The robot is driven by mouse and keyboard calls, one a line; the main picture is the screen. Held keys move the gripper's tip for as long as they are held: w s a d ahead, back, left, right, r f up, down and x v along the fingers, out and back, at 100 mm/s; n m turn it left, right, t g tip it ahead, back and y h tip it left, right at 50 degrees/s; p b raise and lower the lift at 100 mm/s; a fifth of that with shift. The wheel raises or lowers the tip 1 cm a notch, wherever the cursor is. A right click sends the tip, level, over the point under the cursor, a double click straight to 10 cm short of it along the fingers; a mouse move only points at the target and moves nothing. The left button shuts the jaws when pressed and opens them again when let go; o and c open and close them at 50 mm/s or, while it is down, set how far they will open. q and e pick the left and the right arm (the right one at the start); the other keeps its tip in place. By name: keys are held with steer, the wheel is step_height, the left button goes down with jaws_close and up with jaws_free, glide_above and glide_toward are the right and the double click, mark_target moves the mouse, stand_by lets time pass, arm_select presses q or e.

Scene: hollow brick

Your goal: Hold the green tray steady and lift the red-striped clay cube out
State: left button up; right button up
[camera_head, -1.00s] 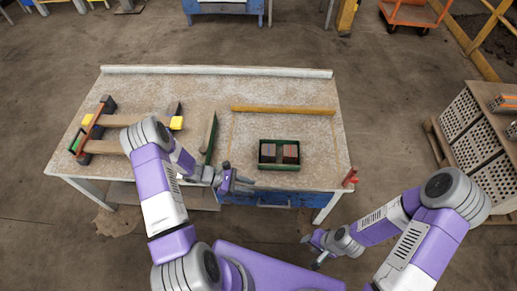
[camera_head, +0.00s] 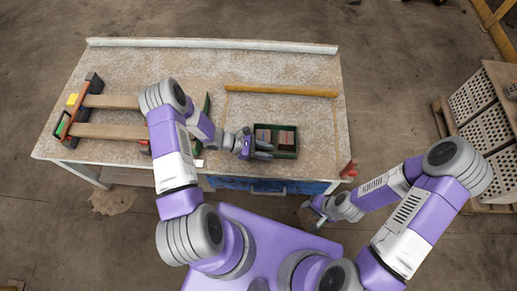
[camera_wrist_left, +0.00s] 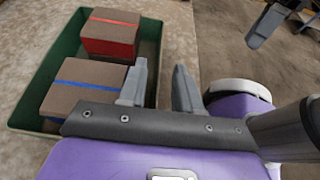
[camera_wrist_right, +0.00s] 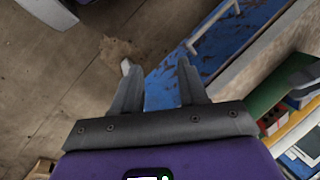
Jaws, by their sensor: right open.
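The green tray (camera_head: 297,152) sits on the table near its front right, holding two brown clay cubes. The red-striped cube (camera_wrist_left: 108,36) is the farther one in the left wrist view; in the head view it is the right-hand one (camera_head: 286,138). The blue-striped cube (camera_wrist_left: 83,90) is beside it, nearer my left gripper. My left gripper (camera_wrist_left: 160,82) is open at the tray's front left, one finger over the tray's inside by the blue-striped cube, the other outside the wall. Whether it touches the wall I cannot tell. My right gripper (camera_wrist_right: 158,75) is open and empty, off the table's front edge.
A yellow bar (camera_head: 280,90) lies behind the tray. Boards with a red-orange clamp (camera_head: 75,110) lie at the left. A small red object (camera_head: 349,169) stands at the front right corner. Blue drawers (camera_head: 265,185) are under the front edge; stacked hollow bricks (camera_head: 485,125) stand at the right.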

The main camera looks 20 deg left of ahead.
arm_select(q)
steer(key=shift+w+d+f, duration=0.1)
steer(key=shift+d, duration=0.15)
jaws_close()
arm_select(e)
steer(key=shift+o, duration=0.4)
